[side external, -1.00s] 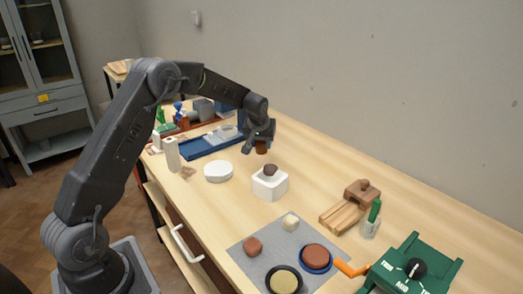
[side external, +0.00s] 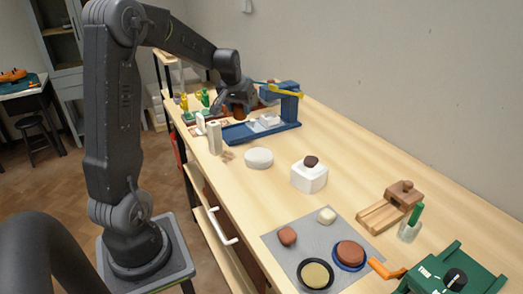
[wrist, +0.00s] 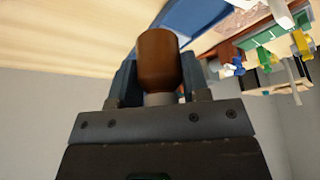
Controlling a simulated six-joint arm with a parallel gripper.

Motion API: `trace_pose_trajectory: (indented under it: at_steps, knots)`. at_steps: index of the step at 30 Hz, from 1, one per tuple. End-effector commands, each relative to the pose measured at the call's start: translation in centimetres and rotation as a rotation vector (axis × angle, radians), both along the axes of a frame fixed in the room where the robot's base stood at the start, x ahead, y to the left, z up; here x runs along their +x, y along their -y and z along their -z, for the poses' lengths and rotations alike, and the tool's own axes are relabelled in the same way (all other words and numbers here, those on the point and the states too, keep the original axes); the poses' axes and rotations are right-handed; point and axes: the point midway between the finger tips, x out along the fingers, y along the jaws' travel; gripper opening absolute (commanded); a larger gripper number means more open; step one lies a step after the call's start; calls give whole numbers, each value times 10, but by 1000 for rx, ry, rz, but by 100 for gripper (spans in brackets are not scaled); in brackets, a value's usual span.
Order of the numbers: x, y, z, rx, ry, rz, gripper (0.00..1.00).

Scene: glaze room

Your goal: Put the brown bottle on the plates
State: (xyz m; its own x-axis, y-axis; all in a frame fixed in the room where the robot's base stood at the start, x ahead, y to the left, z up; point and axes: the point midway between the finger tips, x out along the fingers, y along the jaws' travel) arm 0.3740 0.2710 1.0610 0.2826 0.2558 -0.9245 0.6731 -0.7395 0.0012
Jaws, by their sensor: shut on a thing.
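My gripper (side external: 237,104) is shut on the brown bottle (wrist: 158,60), which sits between its two jaws in the wrist view. In the side view the bottle is small and partly hidden by my gripper. It is held up at the far part of the bench, in front of or above the blue tray (side external: 235,137). Plates that show are a dark-rimmed one (side external: 316,275) with a yellowish top and a blue one (side external: 350,256) with a reddish-brown round thing on it. A thick white disc (side external: 258,158) lies mid-bench; I cannot tell if it is plates.
A blue upright frame (side external: 289,106) with a yellow bar stands close right of my gripper. A pale cylinder (side external: 214,138) stands at the left edge. A white block (side external: 309,176) with a dark lump stands mid-bench. Bare wood lies along the wall on the right.

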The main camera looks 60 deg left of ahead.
Motion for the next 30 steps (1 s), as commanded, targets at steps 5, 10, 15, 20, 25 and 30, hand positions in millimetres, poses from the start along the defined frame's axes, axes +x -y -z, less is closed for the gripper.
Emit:
trace_pose_trajectory:
  at_steps: [5,10,15,20,25,30]
  knots:
    - [-51,4,-8,2,3,-35,19]
    - [-68,10,-6,1,1,-44,19]
    - [-47,26,11,-1,-2,-37,19]
    - [-16,45,33,0,-3,-37,19]
    - [11,62,52,0,-2,-38,19]
    - [25,70,61,1,1,-44,19]
